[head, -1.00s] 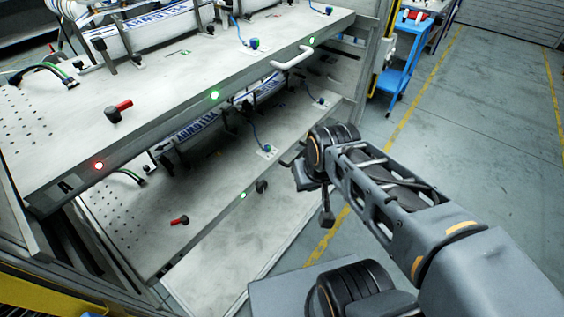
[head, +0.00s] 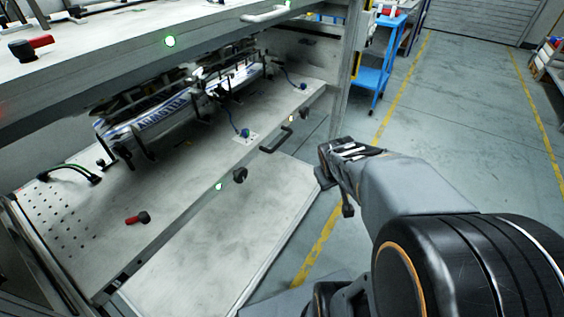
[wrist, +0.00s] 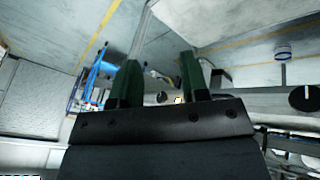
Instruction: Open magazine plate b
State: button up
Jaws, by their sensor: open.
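The lower magazine plate (head: 182,212) is a pale metal shelf under the upper plate (head: 120,72); no letter is readable on it now. A dark bar handle (head: 276,140) is on its front edge, between a black knob (head: 239,175) and another knob (head: 305,113). My gripper (head: 333,188) is in front of the plate, to the right of and apart from the handle in the head view. In the wrist view its two green fingers (wrist: 160,80) stand apart with nothing held between them. I cannot tell the handle for certain in the wrist view.
The upper plate overhangs the lower one and has a pale handle (head: 266,14). A blue cart (head: 374,70) stands behind. Grey floor (head: 465,130) is clear at right.

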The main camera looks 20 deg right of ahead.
jog(key=w+d+f+n+t+h+b, duration=0.1)
jog(key=w+d+f+n+t+b, duration=0.4)
jog(key=f, duration=0.4)
jog(key=n+t+y+b, duration=0.3)
jog(key=n+t+y, duration=0.4)
jog(key=n, duration=1)
send_near(284, 141)
jog(key=shift+g+y, duration=0.5)
jog(key=shift+y, duration=0.2)
jog(key=x, duration=0.3)
jog(key=b+x, duration=0.1)
jog(key=x, duration=0.3)
jog(key=d+b+x, duration=0.1)
jog(key=x, duration=0.2)
jog(key=shift+w+a+r, duration=0.15)
jog(key=shift+w, duration=0.35)
jog(key=shift+c, duration=0.3)
grip_shut()
